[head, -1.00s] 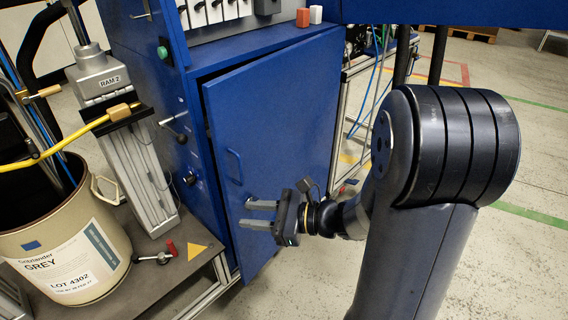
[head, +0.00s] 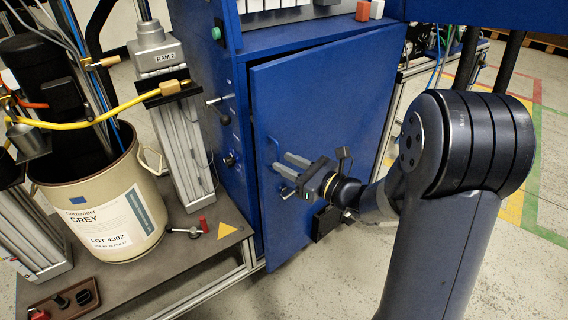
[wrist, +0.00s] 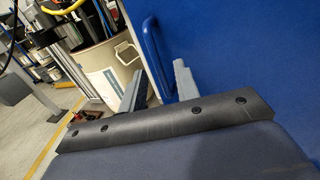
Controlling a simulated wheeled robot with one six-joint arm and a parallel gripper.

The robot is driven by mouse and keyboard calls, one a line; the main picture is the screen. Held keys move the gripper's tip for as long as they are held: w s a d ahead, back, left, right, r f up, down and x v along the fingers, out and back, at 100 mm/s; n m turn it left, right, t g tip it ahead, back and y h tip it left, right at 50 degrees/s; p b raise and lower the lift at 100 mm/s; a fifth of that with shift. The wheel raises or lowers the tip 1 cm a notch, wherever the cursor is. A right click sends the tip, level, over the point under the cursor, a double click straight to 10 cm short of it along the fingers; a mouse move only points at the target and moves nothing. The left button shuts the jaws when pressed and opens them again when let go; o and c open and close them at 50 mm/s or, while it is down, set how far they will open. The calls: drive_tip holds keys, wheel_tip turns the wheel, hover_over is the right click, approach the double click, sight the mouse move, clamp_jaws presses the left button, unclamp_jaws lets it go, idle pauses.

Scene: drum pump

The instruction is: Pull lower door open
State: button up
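The lower door (head: 325,105) is the large blue panel of the cabinet, in the middle of the head view. A dark gap runs along its left edge, and the panel seems to stand slightly proud of the frame. Its blue bar handle (wrist: 153,55) shows in the wrist view; in the head view it is mostly hard to see behind the fingers. My gripper (head: 281,163) is open at the handle, in front of the door's left part. In the wrist view one grey finger is on each side of the handle's lower part, with space visible between them.
A beige drum (head: 105,205) and the grey RAM 2 column (head: 185,135) stand left of the door on a bench (head: 190,258). A red-handled valve (head: 190,229) lies near the bench's front. Small levers stick out of the cabinet's left side. Open floor lies at the right.

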drive_tip(key=shift+x, duration=0.8)
drive_tip(key=shift+c, duration=0.2)
clamp_jaws()
